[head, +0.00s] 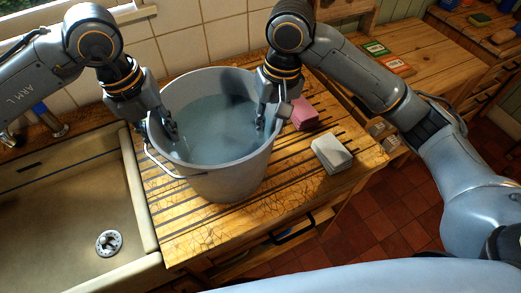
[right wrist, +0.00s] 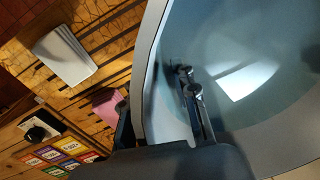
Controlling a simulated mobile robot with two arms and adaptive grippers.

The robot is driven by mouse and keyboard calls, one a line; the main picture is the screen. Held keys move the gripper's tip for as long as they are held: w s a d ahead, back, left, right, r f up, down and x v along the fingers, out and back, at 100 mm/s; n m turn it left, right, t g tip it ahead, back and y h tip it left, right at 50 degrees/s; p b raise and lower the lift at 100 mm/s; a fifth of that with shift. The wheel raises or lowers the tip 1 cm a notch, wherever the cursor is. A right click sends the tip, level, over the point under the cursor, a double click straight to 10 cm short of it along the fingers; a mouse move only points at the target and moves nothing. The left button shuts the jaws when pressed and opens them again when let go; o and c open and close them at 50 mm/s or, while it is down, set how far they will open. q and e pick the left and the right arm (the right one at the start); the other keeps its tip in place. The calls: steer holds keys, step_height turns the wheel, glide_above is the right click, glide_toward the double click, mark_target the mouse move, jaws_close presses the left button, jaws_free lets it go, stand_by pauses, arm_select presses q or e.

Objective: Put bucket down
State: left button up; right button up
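A grey bucket (head: 228,178) of bluish water stands upright, seemingly resting on the slatted wooden drainboard (head: 190,225). Its wire handle hangs down at the left side. My left gripper (head: 166,127) is at the left rim, with a finger inside the bucket; its outer side is partly hidden, so I cannot tell how far it is shut. My right gripper (head: 273,112) straddles the right rim. In the right wrist view its fingers (right wrist: 158,108) lie on either side of the bucket's wall (right wrist: 150,60), spread apart, with the inner finger clear of the wall.
A pale sink (head: 60,210) lies to the left of the drainboard. A pink sponge-like block (head: 304,114) and a white block (head: 331,153) lie on the board right of the bucket. Coloured cards (head: 385,55) lie on a further wooden counter. The board's front strip is clear.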

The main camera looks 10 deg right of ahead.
steer(key=shift+r, duration=0.3)
arm_select(q)
step_height(320, 180, up, 12)
steer(key=a, duration=0.1)
steer(key=shift+s+a, duration=0.2)
arm_select(e)
step_height(320, 180, up, 11)
steer(key=d, duration=0.1)
steer(key=shift+d+r, duration=0.2)
steer(key=shift+w, duration=0.1)
